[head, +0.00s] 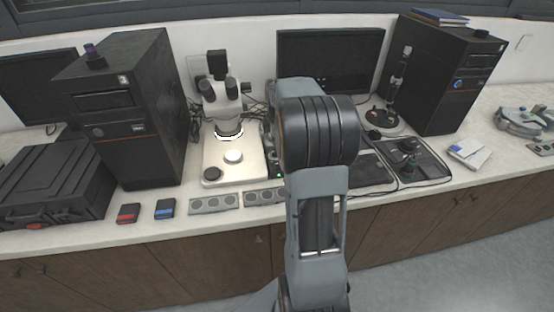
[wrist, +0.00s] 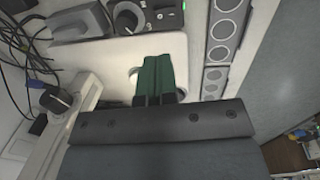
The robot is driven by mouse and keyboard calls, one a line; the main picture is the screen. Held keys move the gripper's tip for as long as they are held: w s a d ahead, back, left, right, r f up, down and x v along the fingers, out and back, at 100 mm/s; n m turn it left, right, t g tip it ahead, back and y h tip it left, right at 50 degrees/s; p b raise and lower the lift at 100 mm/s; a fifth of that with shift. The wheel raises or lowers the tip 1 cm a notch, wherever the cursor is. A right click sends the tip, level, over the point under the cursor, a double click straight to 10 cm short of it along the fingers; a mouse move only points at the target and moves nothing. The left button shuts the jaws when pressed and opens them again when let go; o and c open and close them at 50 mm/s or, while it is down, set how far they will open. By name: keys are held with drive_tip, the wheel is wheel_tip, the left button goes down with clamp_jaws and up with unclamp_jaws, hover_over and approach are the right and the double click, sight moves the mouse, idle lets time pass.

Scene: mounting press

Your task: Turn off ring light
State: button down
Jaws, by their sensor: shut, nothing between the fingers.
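The microscope (head: 222,95) stands left of my arm in the head view, and its ring light (head: 229,133) glows white under the head. A dark control box (head: 271,160) stands right of the microscope base (head: 250,172), partly hidden by my arm; a small green light shows near its front. In the wrist view, a box with a round knob (wrist: 129,17), a panel of small controls and a green light lies at the top, ahead of the fingertips. My gripper (wrist: 159,62) has green fingers, closed together and empty, over a pale surface. My arm hides it in the head view.
Grey trays with round wells (head: 214,204) lie along the counter's front edge and also show in the wrist view (wrist: 224,29). Loose cables (wrist: 22,40) lie at left there. A black computer tower (head: 140,110) stands left of the microscope, and a monitor (head: 328,62) stands behind.

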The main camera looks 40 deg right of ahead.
sight(277, 163)
drive_tip(key=f, duration=0.6)
drive_tip(key=w+f+p, duration=0.1)
drive_tip(key=f, duration=0.3)
drive_tip(key=shift+d+f, duration=0.1)
drive_tip(key=shift+d, duration=0.15)
drive_tip(key=shift+d, duration=0.15)
